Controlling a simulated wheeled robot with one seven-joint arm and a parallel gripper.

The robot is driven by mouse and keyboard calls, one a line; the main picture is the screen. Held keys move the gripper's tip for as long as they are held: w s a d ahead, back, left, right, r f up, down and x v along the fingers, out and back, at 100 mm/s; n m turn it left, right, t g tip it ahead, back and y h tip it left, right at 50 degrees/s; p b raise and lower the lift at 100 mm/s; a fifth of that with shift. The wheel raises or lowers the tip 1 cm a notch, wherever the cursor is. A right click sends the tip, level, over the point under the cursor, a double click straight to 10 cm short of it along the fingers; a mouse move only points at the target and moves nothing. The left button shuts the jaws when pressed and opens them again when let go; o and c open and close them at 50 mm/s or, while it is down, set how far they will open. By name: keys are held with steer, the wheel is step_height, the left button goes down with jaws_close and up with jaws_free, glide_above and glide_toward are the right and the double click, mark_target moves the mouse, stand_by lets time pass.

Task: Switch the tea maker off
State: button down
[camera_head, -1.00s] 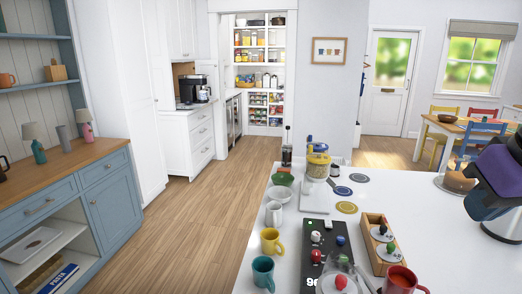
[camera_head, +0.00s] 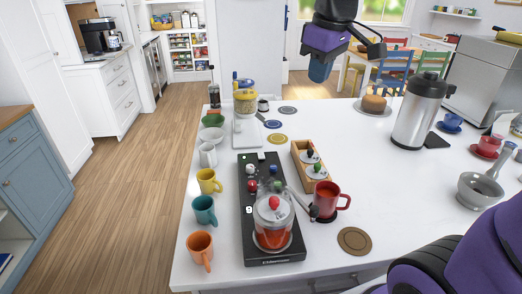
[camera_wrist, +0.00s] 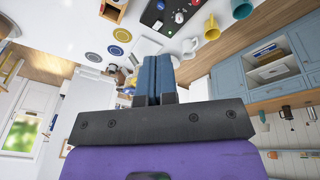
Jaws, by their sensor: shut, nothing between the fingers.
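The tea maker appears to be the long black unit (camera_head: 252,222) on the white counter, with white, red and blue knobs towards its far end. A glass pot (camera_head: 272,232) with a red lid knob and reddish contents stands on its near end. Part of the black unit (camera_wrist: 152,13) also shows at the top of the wrist view, with knobs on it. My gripper (camera_head: 319,74) is beyond the counter's far part, in the air and well apart from the unit. Its blue fingers (camera_wrist: 157,72) are together and hold nothing. I cannot read the switch state.
Yellow (camera_head: 208,181), teal (camera_head: 204,210) and orange (camera_head: 199,245) mugs line the left edge. A wooden box (camera_head: 301,172) and red mug (camera_head: 326,198) stand right of the unit. A blender-like appliance (camera_head: 245,112) stands behind. A steel flask (camera_head: 417,112) stands right.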

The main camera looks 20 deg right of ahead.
steer(key=w+a+f+n+g, duration=0.2)
steer(key=w+f+n, duration=0.4)
steer(key=w, duration=0.9)
steer(key=n+g, duration=0.2)
steer(key=n, duration=0.1)
glide_toward(261, 156)
steer(key=shift+n, duration=0.3)
steer(key=f, duration=0.7)
steer(key=shift+s+d+f, duration=0.1)
steer(key=shift+s+f, duration=0.15)
steer(key=shift+s, duration=0.05)
